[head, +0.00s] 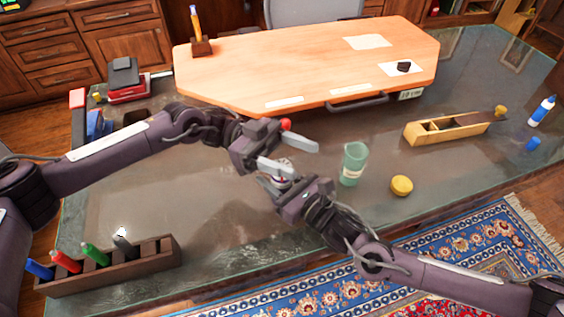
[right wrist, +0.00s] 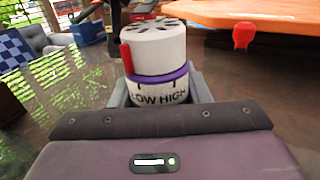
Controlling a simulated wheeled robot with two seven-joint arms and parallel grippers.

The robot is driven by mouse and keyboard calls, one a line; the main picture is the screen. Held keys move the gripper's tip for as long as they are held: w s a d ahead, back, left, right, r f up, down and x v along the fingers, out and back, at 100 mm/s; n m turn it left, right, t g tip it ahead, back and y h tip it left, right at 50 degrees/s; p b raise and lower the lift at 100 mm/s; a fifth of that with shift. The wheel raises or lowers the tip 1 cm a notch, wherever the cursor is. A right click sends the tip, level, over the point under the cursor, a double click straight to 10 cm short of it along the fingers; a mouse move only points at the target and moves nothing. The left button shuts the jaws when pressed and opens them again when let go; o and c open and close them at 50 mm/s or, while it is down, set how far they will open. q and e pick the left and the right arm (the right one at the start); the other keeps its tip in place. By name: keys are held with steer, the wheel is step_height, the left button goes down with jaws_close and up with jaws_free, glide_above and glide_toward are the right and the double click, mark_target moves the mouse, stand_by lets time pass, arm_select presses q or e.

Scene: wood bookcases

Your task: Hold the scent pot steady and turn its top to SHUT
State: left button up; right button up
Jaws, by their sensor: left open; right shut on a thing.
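The scent pot (right wrist: 153,50) is a white cylinder with a slotted top, a purple ring and a lower band reading LOW and HIGH. A red tab (right wrist: 126,57) on its top sits at the left, up and left of LOW. SHUT is not visible. My right gripper (head: 281,182) is shut around the pot's lower part; the pot stands upright in it. In the head view, the pot (head: 283,169) is small and mostly hidden by the grippers. My left gripper (head: 291,155) is open, fingers apart, just above or beside the pot's top; I cannot tell whether it touches.
A green cup (head: 353,163) and yellow lid (head: 402,185) stand right of the grippers. A wooden box (head: 447,131) and a glue bottle (head: 542,110) are farther right. A pen rack (head: 110,267) sits front left. A wooden board (head: 300,65) spans the back.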

arm_select(q)
steer(key=w+a+f+n+t+y, duration=0.1)
steer(key=a+f+n+t+y, duration=0.15)
steer(key=a+n+t, duration=0.8)
steer(key=d+f, duration=0.1)
steer(key=d, duration=0.2)
steer(key=w+d+f+m+t, duration=0.1)
steer(key=d+f, duration=0.1)
steer(key=w+d+f+m+t+y, duration=0.1)
steer(key=d, duration=0.2)
steer(key=shift+w+d+f+t, duration=0.15)
steer(key=shift+d+f+t, duration=0.1)
steer(key=shift+d, duration=0.1)
steer(key=shift+m, duration=0.25)
steer(key=c, duration=1)
